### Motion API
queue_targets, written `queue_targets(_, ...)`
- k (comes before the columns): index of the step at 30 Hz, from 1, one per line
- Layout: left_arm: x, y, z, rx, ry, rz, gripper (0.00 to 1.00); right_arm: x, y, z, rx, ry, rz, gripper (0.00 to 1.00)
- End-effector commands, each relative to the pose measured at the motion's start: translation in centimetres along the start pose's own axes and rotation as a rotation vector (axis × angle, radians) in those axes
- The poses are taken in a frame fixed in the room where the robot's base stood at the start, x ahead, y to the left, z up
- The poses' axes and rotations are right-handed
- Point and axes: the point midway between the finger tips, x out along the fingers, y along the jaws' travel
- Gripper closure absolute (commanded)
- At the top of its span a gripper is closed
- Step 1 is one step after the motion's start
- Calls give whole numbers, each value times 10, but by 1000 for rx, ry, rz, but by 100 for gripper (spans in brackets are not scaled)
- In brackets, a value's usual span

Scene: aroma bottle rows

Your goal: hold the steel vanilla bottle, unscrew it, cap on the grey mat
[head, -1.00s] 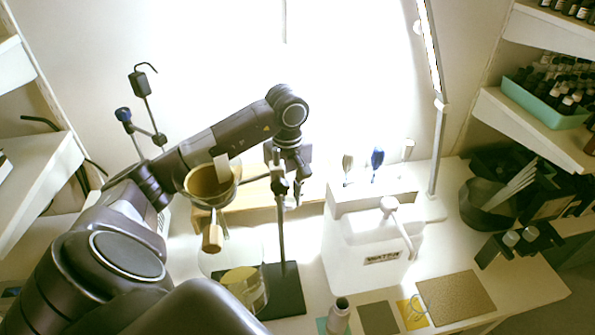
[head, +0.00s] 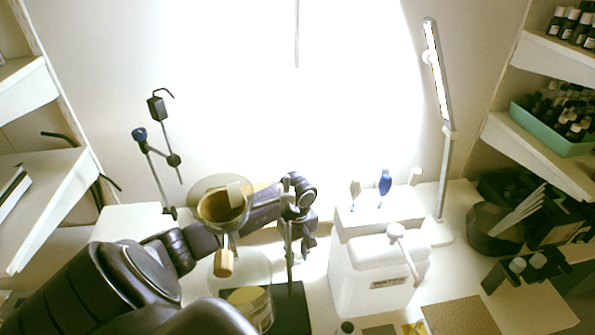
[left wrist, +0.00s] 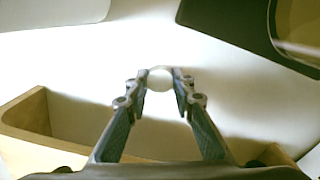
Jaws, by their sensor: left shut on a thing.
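The steel bottle (head: 345,328) shows only its top at the bottom edge of the head view, with a dark round mouth that looks uncapped. The grey mat (head: 380,330) is right of it, mostly cut off. My left gripper (left wrist: 161,82) is shut on a small pale round piece (left wrist: 160,77), which looks like the cap. In the head view my left gripper (head: 307,243) is beyond the ring stand, well behind the bottle and mat, and partly hidden by the stand. My right gripper is not in view.
A ring stand with a funnel (head: 222,205) and a glass vessel (head: 248,305) are beside my left arm. A white machine (head: 375,275) stands to the right. A wooden box (left wrist: 25,120) is near the gripper. A cork board (head: 462,317) lies front right.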

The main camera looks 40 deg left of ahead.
Motion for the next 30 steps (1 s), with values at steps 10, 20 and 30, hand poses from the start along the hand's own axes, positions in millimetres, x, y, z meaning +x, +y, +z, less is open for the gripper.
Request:
queue_targets(10,2,0,0,1,1,1,72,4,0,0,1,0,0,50)
queue_targets(20,2,0,0,0,0,0,60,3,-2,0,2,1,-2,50)
queue_targets(30,-32,1,-2,3,6,4,60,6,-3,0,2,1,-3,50)
